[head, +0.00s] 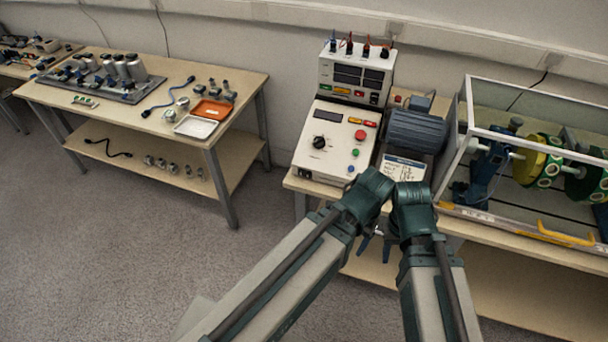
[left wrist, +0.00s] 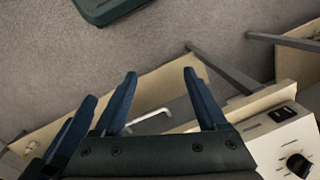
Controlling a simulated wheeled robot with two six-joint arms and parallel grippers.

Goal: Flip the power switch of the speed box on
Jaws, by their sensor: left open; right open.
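The speed box (head: 325,150) is a white console with a sloped panel, a black knob, a red button and small coloured buttons. A black switch (head: 304,173) sits at its lower left corner; its position is too small to read. In the left wrist view, the switch (left wrist: 282,113) and knob show at the lower right. My left gripper (left wrist: 160,73) is open and empty, its blue fingers apart, left of the switch; in the head view it is hidden behind my arms. My right gripper (head: 375,246) is open and empty, low in front of the bench edge.
A display unit (head: 355,77) with coloured leads stands behind the speed box. A grey motor (head: 415,131) and a clear-walled rotor rig (head: 540,165) stand to the right. A separate table (head: 140,108) with trays and parts is at the left. Open floor lies between.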

